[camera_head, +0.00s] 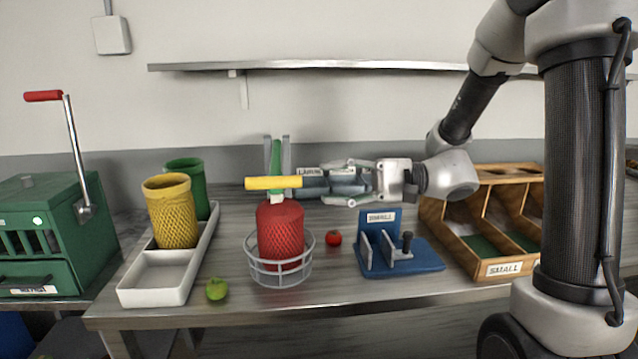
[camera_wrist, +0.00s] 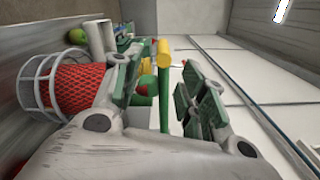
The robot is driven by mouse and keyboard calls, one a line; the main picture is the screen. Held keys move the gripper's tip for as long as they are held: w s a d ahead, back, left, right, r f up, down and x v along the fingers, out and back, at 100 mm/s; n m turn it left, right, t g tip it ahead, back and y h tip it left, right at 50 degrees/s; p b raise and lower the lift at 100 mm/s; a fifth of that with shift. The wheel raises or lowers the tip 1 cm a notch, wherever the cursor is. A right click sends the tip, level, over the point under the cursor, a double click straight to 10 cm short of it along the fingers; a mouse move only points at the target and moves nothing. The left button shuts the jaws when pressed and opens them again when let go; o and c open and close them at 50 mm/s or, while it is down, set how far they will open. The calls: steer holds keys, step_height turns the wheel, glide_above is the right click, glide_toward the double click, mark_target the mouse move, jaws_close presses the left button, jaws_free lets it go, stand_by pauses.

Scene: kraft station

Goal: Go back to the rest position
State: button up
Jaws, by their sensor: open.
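My gripper (camera_head: 312,185) is at the middle of the head view, above the bench. It points left, with its jaws open. A yellow handle (camera_head: 273,183) lies level just past the fingertips, above a red mesh bag (camera_head: 281,235). In the wrist view the jaws stand apart, and a green rod (camera_wrist: 163,105) with a yellow end (camera_wrist: 163,52) shows in the gap between them. I cannot tell whether a finger touches the rod. The red mesh bag also shows in the wrist view (camera_wrist: 78,88), left of the jaws.
The red bag stands in a wire basket (camera_head: 281,275). A white tray (camera_head: 160,290) holds yellow (camera_head: 171,212) and green mesh bags (camera_head: 197,180). A green apple (camera_head: 217,289), red fruit (camera_head: 334,238), blue fixture (camera_head: 405,259) and wooden bin (camera_head: 455,240) are on the bench. A shelf (camera_head: 310,65) is above.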

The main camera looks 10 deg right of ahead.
steer(key=s+d+f+g+h, duration=0.3)
steer(key=s+d+f+h, duration=0.6)
steer(key=s+d+f, duration=0.15)
steer(key=s+d+r+n+t+h, duration=0.25)
steer(key=d+h, duration=0.45)
steer(key=d, duration=0.4)
steer(key=s+d+r+n+t+h, duration=0.1)
steer(key=d+r+t+h, duration=0.1)
steer(key=r, duration=0.4)
steer(key=shift+d+t, duration=0.55)
steer(key=shift+t, duration=0.6)
steer(key=shift+s+n, duration=0.1)
steer(key=shift+n, duration=0.15)
